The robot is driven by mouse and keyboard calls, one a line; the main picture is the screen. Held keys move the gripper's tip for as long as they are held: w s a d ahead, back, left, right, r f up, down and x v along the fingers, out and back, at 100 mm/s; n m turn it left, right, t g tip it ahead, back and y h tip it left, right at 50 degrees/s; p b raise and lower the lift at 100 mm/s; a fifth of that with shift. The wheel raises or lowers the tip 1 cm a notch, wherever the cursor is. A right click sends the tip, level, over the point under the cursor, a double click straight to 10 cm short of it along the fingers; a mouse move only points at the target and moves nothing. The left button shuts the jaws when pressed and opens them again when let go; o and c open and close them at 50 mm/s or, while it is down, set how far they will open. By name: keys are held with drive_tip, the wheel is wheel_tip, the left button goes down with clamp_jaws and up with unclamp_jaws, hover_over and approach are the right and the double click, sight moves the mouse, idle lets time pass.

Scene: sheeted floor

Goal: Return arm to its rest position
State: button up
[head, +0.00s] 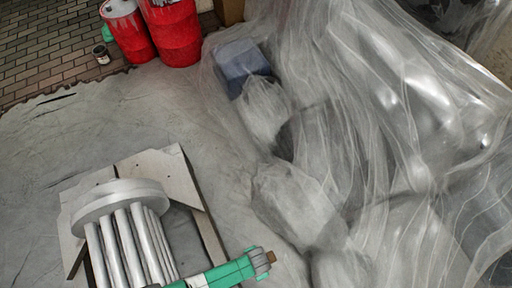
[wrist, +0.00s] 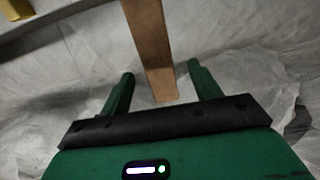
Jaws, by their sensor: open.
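My gripper (wrist: 160,70) shows in the wrist view with its two green fingers apart. A flat brown bar (wrist: 148,35) runs down from the top edge of that view, and its end shows in the gap between the fingers. Whether it touches either finger or lies beyond them I cannot tell. In the head view a green arm section (head: 225,272) with a grey joint reaches in from the bottom edge, a small brown piece at its end. I cannot make out the gripper fingers there.
Grey sheeting (head: 110,125) covers the floor. Crumpled clear plastic (head: 350,120) drapes bulky shapes on the right. Two red drums (head: 172,35) and a small can (head: 101,54) stand at the top left by brick paving (head: 45,40). A blue-grey box (head: 240,60) sits under the plastic.

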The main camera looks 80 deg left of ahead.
wheel_tip(320, 180, up, 2)
drive_tip(key=shift+r+p, duration=0.2)
drive_tip(key=shift+p, duration=0.15)
idle(0.4)
